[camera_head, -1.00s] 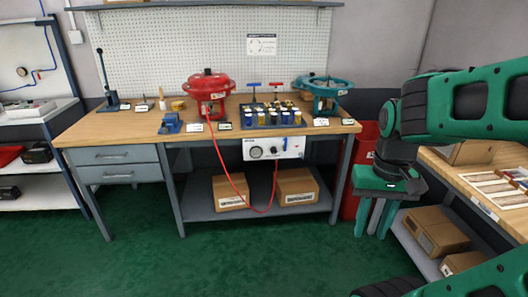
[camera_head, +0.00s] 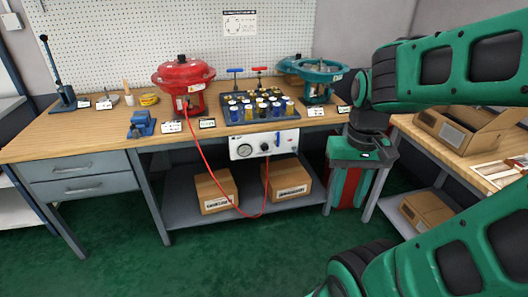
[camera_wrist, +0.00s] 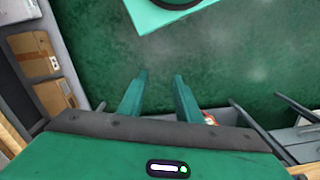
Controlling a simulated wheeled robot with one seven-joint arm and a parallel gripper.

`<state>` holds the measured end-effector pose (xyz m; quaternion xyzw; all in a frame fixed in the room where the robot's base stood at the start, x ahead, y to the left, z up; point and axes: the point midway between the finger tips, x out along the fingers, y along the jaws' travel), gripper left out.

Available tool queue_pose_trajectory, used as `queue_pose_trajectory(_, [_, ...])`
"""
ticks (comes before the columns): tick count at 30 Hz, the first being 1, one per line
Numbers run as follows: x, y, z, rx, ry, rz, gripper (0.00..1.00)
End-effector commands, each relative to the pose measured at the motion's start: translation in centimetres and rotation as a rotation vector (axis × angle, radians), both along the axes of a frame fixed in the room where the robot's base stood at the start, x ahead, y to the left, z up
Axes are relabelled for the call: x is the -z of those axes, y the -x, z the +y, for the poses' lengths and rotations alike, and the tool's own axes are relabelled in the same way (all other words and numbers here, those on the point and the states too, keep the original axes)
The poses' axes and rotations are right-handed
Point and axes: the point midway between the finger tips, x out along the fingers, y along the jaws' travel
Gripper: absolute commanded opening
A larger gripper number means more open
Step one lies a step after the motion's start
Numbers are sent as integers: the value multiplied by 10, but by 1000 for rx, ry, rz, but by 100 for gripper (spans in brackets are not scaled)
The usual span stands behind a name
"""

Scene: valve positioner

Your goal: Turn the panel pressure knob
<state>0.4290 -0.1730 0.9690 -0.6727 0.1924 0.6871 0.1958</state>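The white pressure panel (camera_head: 286,141) hangs under the front edge of the wooden bench. A round gauge (camera_head: 244,150) is on its left part, and a small dark knob (camera_head: 265,147) sits near its middle. A red hose (camera_head: 212,176) loops down below the panel. My gripper (camera_head: 352,203) points down to the right of the panel, well apart from it, in front of a red bin. In the wrist view my gripper (camera_wrist: 160,88) has its two fingers apart with nothing between them, above the green floor. The panel and knob do not show in the wrist view.
The bench (camera_head: 80,140) carries a red actuator (camera_head: 184,82), a teal actuator (camera_head: 318,88) and a tray of small parts. Cardboard boxes (camera_head: 216,190) stand on its lower shelf. A side table (camera_head: 440,142) is at right. The floor before the panel is clear.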

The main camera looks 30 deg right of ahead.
Motion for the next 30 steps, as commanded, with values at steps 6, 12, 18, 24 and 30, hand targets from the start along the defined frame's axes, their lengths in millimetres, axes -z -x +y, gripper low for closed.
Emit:
queue_pose_trajectory(6, [-4,5,-5,-26,15,-24,47])
queue_pose_trajectory(12, [8,-53,-40,-224,133,-81,47])
queue_pose_trajectory(18, [28,-141,-89,-556,332,-143,47])
queue_pose_trajectory(24, [52,-226,-128,-905,544,-160,47])
queue_pose_trajectory(30, [81,-305,-153,-1252,765,-140,47])
